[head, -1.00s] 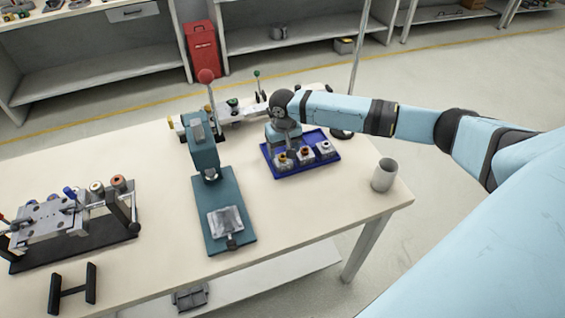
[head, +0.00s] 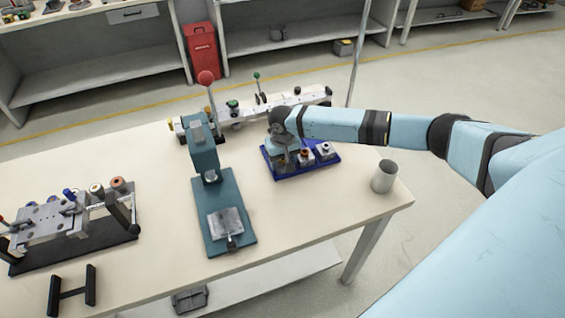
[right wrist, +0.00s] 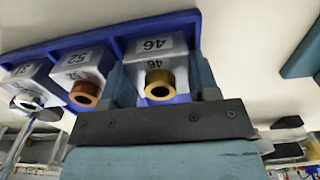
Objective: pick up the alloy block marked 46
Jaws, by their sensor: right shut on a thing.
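The alloy block marked 46 (right wrist: 155,65) is a grey block with a white label and a brass-coloured ring around a dark hole. It sits in the left end of the blue tray (head: 312,170), at the row's end. My right gripper (head: 281,158) is over that end of the tray and hides most of the block in the head view. In the right wrist view its two fingers stand on either side of the block, shut on it. The block still appears within the tray wall (right wrist: 100,37). My left gripper is out of view.
A block marked 52 (right wrist: 77,66) with a copper ring is right beside it, and another block (head: 325,149) is at the tray's far end. A teal press (head: 205,160) stands left of the tray. A grey cup (head: 384,176) stands to the right, near the table edge.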

